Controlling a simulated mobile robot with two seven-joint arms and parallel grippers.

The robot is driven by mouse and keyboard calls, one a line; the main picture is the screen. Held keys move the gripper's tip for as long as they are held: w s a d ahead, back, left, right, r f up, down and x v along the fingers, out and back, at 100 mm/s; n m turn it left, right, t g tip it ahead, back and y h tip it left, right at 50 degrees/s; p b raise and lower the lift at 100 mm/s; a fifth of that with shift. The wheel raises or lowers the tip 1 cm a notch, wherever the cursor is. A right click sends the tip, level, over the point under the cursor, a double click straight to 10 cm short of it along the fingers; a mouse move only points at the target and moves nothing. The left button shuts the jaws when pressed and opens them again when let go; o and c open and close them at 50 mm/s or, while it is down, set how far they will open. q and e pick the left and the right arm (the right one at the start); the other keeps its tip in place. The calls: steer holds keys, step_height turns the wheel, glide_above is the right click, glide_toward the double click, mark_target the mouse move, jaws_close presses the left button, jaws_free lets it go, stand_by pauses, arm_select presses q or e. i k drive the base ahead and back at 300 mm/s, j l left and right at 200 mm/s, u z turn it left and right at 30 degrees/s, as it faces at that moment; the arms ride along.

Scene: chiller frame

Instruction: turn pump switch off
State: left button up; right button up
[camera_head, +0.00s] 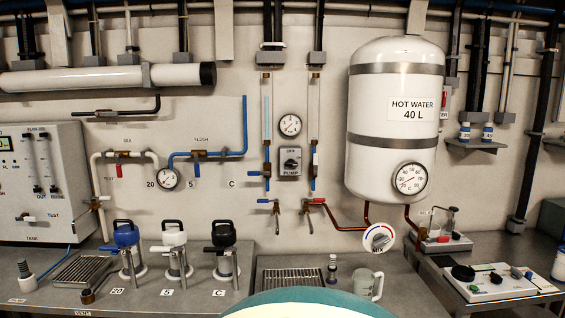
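The pump switch (291,161) is a small grey box on the back wall with a dark knob, near the middle of the view. Lettering shows above the knob and the word PUMP below it. The knob's exact position is too small to read. A round pressure gauge (290,125) is mounted directly above the switch. Neither of my grippers is in view. Nothing covers the switch.
Vertical pipes with valves (267,173) flank the switch. A white hot water tank (396,120) hangs to its right. A rounded pale shape fills the bottom centre.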

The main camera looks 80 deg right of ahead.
mark_target(291, 162)
steer(key=z, duration=2.65)
steer(key=i+z, duration=0.15)
